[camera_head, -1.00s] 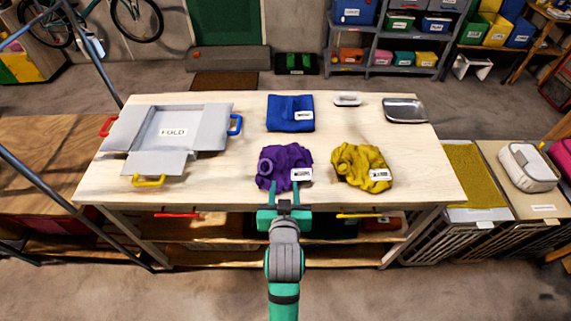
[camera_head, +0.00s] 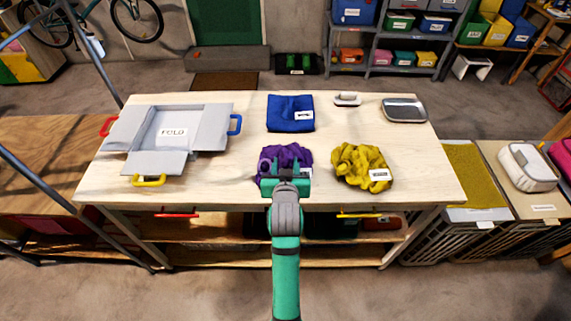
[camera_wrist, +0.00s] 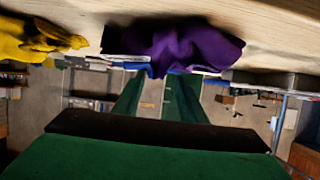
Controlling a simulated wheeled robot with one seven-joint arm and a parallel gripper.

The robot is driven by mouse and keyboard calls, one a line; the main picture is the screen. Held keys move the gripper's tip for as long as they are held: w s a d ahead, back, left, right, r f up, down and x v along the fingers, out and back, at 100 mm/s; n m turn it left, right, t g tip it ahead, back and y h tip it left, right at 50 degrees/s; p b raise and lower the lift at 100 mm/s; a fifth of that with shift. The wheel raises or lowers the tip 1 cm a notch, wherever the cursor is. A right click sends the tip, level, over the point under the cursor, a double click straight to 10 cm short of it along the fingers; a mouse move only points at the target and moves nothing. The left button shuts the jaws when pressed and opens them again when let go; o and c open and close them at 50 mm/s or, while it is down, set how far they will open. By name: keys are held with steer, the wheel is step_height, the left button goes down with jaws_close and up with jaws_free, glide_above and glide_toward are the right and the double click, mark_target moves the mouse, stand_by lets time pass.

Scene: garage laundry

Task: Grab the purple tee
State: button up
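The purple tee (camera_head: 290,152) lies crumpled near the front edge of the worktable, with a white tag at its right side. In the wrist view, which looks upside down, the purple tee (camera_wrist: 185,43) spans the top middle, just past my fingertips. My gripper (camera_head: 285,170) is over the front part of the tee and hides some of it. In the wrist view the two green fingers of my gripper (camera_wrist: 155,80) stand apart with a gap between them. I cannot tell whether they touch the cloth.
A crumpled yellow garment (camera_head: 361,166) lies to the right, and a folded blue cloth (camera_head: 290,114) lies behind. A grey folding board (camera_head: 205,127) is at the left. A brush (camera_head: 347,98) and a metal tray (camera_head: 404,110) are at the back right. The wooden worktable (camera_head: 240,185) has bare gaps between them.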

steer(key=x, duration=0.2)
steer(key=shift+w+f, duration=0.2)
steer(key=shift+w, duration=0.1)
steer(key=shift+c, duration=0.7)
jaws_close()
steer(key=shift+r, duration=0.25)
